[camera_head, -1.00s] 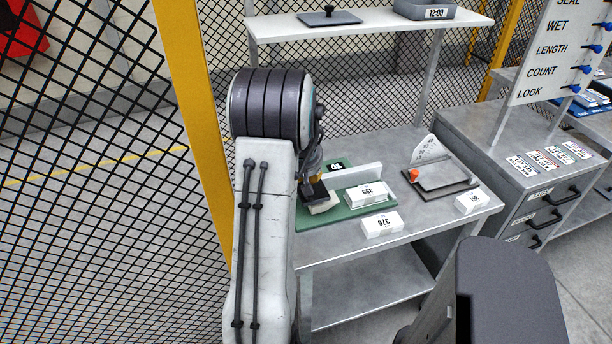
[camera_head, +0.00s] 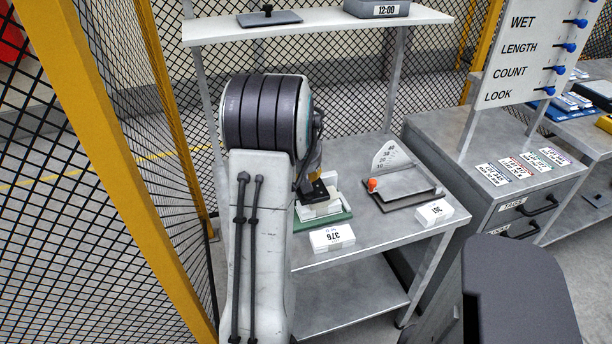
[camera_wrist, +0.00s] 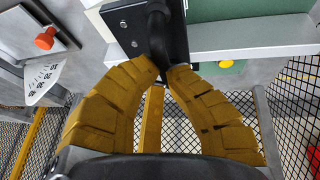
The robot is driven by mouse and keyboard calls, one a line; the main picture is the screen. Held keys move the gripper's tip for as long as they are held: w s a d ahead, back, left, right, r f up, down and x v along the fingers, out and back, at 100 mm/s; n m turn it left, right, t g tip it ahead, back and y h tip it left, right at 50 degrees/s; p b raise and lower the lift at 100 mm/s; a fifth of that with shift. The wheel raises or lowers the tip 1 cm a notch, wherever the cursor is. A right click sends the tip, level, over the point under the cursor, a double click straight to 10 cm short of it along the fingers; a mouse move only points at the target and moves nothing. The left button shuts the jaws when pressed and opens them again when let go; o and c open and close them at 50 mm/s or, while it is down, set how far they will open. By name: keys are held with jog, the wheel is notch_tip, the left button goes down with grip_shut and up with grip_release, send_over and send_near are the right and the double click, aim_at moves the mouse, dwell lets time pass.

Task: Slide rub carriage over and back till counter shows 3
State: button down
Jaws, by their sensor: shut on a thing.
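The rub carriage shows in the wrist view as a dark plate (camera_wrist: 130,35) with a black upright handle (camera_wrist: 157,22). My gripper (camera_wrist: 167,70) has its yellow fingers shut on this handle. In the head view my gripper (camera_head: 311,181) is over the green base (camera_head: 327,224) of the rub rig, with white block surfaces (camera_head: 320,208) just below it. My arm hides much of the rig. The counter display is not visible now, so its number cannot be read.
To the right are a grey plate device with an orange knob (camera_head: 373,184) and another small white block (camera_head: 434,212). A shelf (camera_head: 330,25) runs above. A yellow post (camera_head: 110,150) and mesh stand left.

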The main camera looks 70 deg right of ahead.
jog(key=shift+s+a+f, duration=0.1)
jog(key=shift+s+f, duration=0.05)
jog(key=shift+f, duration=0.2)
jog(key=c, duration=1.5)
grip_release()
jog(key=shift+c, duration=0.2)
jog(key=o, duration=0.5)
jog(key=shift+d+r, duration=0.2)
jog(key=shift+d, duration=0.05)
jog(key=shift+c, duration=0.2)
jog(key=v, duration=1.2)
